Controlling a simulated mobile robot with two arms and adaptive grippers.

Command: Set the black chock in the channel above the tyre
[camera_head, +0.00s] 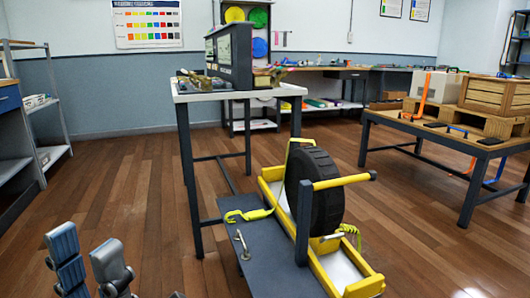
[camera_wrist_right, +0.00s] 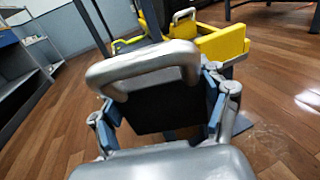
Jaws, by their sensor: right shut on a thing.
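The black tyre (camera_head: 314,190) stands upright in a yellow-sided channel (camera_head: 332,268) with a pale floor. A yellow bar (camera_head: 342,182) on a dark post crosses in front of it. My left gripper (camera_head: 85,242) is at the bottom left of the head view, fingers apart and empty, well away from the tyre. In the right wrist view, my right gripper (camera_wrist_right: 165,92) is shut on the black chock (camera_wrist_right: 162,116), with its blue-lined fingers at both sides. A grey handle (camera_wrist_right: 140,66) shows at the chock. A yellow channel part (camera_wrist_right: 222,43) lies beyond it, apart. The chock is not clearly visible in the head view.
A dark platform (camera_head: 268,252) with a small metal handle adjoins the channel. Yellow straps lie on the platform and beside the tyre. A tall table (camera_head: 262,93) stands behind, another table (camera_head: 460,140) with crates to the right. The wooden floor (camera_head: 120,190) at left is clear.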

